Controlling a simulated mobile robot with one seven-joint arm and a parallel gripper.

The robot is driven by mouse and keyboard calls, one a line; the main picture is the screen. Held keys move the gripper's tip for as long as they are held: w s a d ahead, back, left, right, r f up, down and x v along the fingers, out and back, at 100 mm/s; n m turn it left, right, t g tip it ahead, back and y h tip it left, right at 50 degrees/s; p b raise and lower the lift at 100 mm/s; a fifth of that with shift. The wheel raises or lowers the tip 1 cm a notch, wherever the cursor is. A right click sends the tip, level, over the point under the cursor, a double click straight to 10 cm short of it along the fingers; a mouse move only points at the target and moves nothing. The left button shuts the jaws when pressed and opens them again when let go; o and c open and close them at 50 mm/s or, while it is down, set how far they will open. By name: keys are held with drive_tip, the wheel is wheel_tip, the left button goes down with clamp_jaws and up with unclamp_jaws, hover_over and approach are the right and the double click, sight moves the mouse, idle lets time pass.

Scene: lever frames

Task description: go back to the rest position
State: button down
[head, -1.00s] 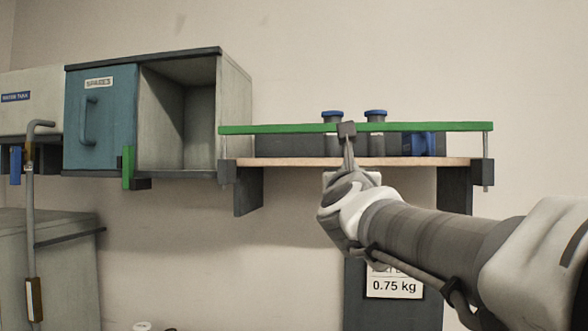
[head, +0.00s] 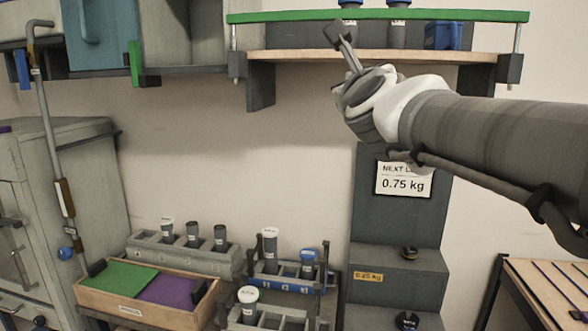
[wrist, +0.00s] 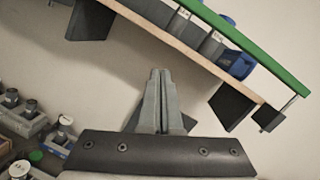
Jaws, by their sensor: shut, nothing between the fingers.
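My gripper (head: 342,38) is raised in front of the wall shelf (head: 380,56) in the head view, its tip overlapping the shelf's space in the picture. In the wrist view my gripper (wrist: 158,75) has its fingers together with nothing between them. It points toward the bare wall below the shelf board (wrist: 190,53). My arm reaches in from the right of the head view.
A green bar (head: 460,16) runs along the shelf front, with blue-capped containers behind it. Below stand a wooden tray (head: 130,308), a grey rack (head: 150,247), a blue rack (head: 262,280) and a stepped dark stand (head: 400,225). A grey cabinet (head: 60,170) is at left.

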drive_tip(key=s+a+f+n+g+y, duration=0.2)
drive_tip(key=s+f+n+g+y, duration=0.35)
drive_tip(key=f+n, duration=1.1)
drive_tip(key=s+d+f+n+g+h, duration=0.2)
drive_tip(key=s+d+f+n+g, duration=0.1)
drive_tip(key=s+f+n, duration=0.4)
drive_tip(key=s+d+f+n+g+h, duration=0.2)
drive_tip(key=s+f+n+g, duration=0.3)
drive_tip(key=s+f+n, duration=0.3)
drive_tip(key=s+d+f, duration=0.1)
drive_tip(key=s+f, duration=0.1)
drive_tip(key=s, duration=0.2)
drive_tip(key=shift+s+g+p, duration=0.2)
drive_tip(key=shift+g+p, duration=0.1)
drive_tip(key=shift+g, duration=0.05)
drive_tip(key=shift+h, duration=0.25)
